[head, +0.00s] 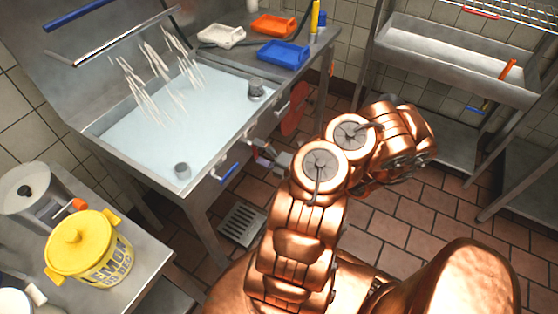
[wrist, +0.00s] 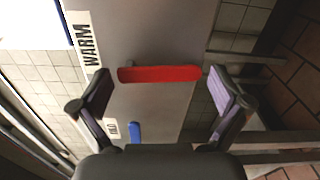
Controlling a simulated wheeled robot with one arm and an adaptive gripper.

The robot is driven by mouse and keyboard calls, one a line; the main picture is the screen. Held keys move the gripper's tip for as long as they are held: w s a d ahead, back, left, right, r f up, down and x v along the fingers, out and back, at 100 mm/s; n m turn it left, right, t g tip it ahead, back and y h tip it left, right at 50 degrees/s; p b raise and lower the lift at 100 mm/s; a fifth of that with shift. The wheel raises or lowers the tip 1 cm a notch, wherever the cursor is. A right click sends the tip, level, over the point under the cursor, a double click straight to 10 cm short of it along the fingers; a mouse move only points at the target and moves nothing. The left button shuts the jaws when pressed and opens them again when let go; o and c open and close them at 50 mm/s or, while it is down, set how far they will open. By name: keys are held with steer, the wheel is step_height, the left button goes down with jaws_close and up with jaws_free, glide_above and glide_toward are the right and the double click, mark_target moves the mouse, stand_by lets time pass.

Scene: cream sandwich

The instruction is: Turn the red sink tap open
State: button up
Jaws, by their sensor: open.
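The red sink tap (wrist: 160,74) is a long flat red handle on the grey metal sink front, beside a "WARM" label (wrist: 85,45). In the wrist view it lies straight across, ahead of my gripper (wrist: 160,88). My gripper is open and empty, its two dark pads at either side of the handle's ends; I cannot tell whether they touch it. In the head view my gripper (head: 267,156) is at the sink's front face, and I cannot make out the red tap there with certainty.
A blue tap handle (wrist: 134,132) sits near the red one; it also shows in the head view (head: 229,172). The sink (head: 150,135) holds pale liquid. A red oval object (head: 294,108) hangs beyond my gripper. A yellow lidded pot (head: 82,245) stands on the left counter.

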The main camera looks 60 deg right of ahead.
steer(key=s, duration=1)
steer(key=shift+s+d, duration=0.35)
steer(key=shift+d, duration=0.05)
stand_by(0.3)
